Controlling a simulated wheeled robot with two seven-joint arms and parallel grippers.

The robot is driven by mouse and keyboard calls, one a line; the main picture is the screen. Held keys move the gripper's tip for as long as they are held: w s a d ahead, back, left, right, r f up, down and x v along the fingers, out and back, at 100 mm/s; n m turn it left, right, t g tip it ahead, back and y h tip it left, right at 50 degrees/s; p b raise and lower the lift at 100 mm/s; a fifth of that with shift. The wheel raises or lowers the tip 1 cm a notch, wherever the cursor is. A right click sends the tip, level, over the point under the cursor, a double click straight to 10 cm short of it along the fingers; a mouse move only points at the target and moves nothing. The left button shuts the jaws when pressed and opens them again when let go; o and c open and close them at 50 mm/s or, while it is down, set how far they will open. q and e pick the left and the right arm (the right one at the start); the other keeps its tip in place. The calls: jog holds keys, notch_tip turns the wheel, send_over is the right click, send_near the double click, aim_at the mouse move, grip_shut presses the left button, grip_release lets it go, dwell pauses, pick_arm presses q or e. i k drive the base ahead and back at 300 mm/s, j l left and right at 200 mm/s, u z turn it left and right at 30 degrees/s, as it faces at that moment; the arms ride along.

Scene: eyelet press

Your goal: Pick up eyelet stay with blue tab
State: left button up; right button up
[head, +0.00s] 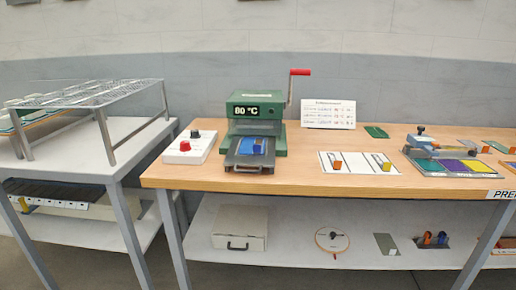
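A small blue tab (257,148) shows on the dark front plate of the green press (257,112), in front of a blue piece (250,141); the stay it may belong to is too small to make out. A blue item (441,238) and an orange item (427,238) stand in a dark holder on the lower shelf. I cannot tell which of these is an eyelet stay. Neither of my grippers is in view.
A wire rack (90,94) stands on the left table. Bare wood lies between press and mat.

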aim_at(257, 146)
jog(key=i+j, duration=0.15)
jog(key=j, duration=0.15)
jog(key=i+j, duration=0.2)
jog(key=j, duration=0.15)
jog(key=i+j, duration=0.15)
jog(key=j, duration=0.15)
jog(key=i+j+z, duration=0.1)
jog(key=j, duration=0.25)
jog(key=i, duration=0.05)
